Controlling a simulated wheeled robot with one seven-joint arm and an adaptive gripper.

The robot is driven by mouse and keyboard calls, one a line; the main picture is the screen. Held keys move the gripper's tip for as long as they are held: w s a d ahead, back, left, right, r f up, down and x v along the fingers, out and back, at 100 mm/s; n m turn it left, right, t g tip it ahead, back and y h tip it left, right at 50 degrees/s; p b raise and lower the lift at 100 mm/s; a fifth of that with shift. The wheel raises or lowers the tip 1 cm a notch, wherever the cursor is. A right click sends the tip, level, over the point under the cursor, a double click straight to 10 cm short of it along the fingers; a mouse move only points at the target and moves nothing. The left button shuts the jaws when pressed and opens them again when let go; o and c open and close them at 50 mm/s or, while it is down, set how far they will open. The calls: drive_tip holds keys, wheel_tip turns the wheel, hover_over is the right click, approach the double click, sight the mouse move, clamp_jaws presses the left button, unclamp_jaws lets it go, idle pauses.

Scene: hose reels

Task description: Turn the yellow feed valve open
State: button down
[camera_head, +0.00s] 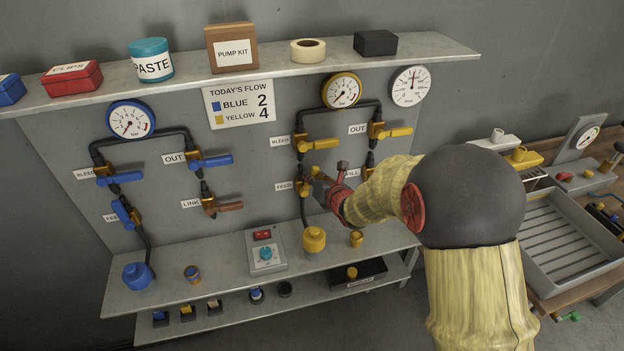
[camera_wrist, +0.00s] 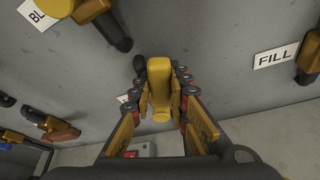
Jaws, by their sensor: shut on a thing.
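The yellow feed valve's handle (camera_wrist: 159,82) stands between my fingers in the wrist view, running lengthwise up the picture. In the head view, the feed valve's brass body (camera_head: 302,189) shows beside the FEED label (camera_head: 284,186), on the right-hand pipe loop. My gripper (camera_head: 318,184) is at this valve and hides most of its handle there. In the wrist view my gripper (camera_wrist: 163,80) is shut on the handle, with a finger on each side. The yellow-rimmed gauge (camera_head: 341,91) is above the loop; its exact reading is too small to tell.
The yellow bleed handle (camera_head: 322,143) is just above my gripper, and the yellow out handle (camera_head: 395,132) is up to the right. The FILL label (camera_wrist: 276,54) is at right in the wrist view.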

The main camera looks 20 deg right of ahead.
drive_tip(key=c, duration=1.7)
unclamp_jaws()
drive_tip(key=shift+s, duration=0.1)
drive_tip(key=v, duration=1.1)
drive_tip(key=shift+s+r, duration=0.1)
drive_tip(key=shift+s, duration=0.3)
drive_tip(key=shift+c, duration=0.2)
